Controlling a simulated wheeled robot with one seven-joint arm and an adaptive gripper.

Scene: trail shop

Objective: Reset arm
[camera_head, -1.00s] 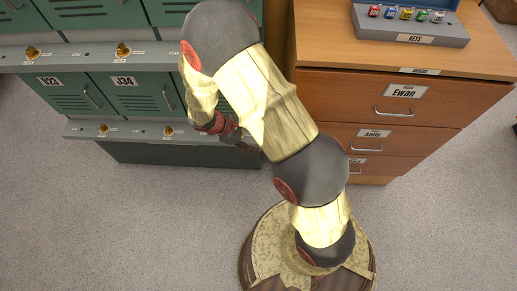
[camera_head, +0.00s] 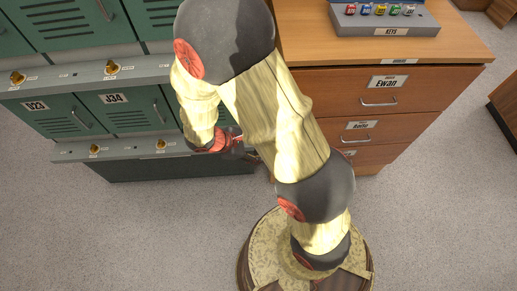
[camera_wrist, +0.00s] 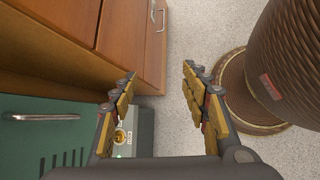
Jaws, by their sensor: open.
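In the head view my arm is bent in front of the green lockers (camera_head: 115,112), and the gripper end is mostly hidden behind the arm links.
The wooden drawer cabinet (camera_head: 400,85) stands right of my arm, its drawers shut, with a grey key tray (camera_head: 386,24) on top. Locker shelves with brass knobs (camera_head: 112,68) lie left. Carpeted floor (camera_head: 110,225) is clear. Another wooden piece (camera_head: 505,100) stands at far right.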

